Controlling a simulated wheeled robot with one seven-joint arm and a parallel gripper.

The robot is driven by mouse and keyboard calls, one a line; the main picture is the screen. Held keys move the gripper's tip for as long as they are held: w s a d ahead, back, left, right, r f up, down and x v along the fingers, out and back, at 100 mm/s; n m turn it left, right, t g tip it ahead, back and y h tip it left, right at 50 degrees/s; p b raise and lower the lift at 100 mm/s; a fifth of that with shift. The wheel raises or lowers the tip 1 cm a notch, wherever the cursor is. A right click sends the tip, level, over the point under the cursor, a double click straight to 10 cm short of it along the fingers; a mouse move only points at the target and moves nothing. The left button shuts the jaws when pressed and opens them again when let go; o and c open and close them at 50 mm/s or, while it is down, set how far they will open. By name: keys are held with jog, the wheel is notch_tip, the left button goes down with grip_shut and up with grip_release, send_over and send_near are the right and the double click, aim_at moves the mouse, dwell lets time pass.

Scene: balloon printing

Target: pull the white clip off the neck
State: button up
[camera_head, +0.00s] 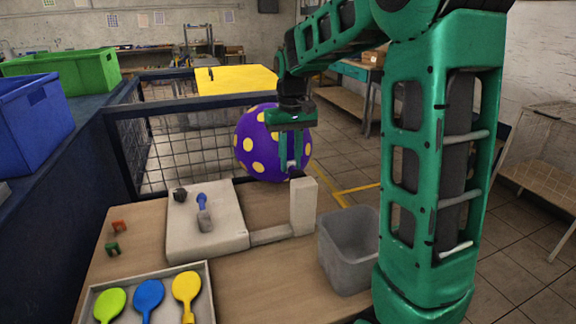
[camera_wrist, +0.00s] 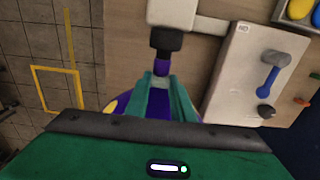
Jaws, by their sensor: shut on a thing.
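The purple balloon (camera_head: 258,150) with yellow dots is behind my gripper and beside the upright white post. In the wrist view, its purple neck (camera_wrist: 162,66) runs up to a black nozzle (camera_wrist: 165,40) on the pale post head. My gripper (camera_head: 291,166) points down in front of the balloon, its fingers a small gap apart. A small pale piece, which looks like the white clip (camera_head: 291,163), shows between the fingers. In the wrist view, my gripper (camera_wrist: 158,78) has its fingertips at the neck; the clip is not clear there.
The pale machine (camera_head: 190,240) carries a blue lever (camera_head: 202,203) and a black knob (camera_head: 180,194). A grey bin (camera_head: 350,262) stands right of the post. A tray (camera_head: 206,290) with green, blue and yellow paddles is front left. A mesh fence (camera_head: 170,155) stands behind the table.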

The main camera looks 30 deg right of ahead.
aim_at(290, 161)
jog(key=shift+r, duration=0.1)
notch_tip(290, 161, up, 10)
dwell(1.7)
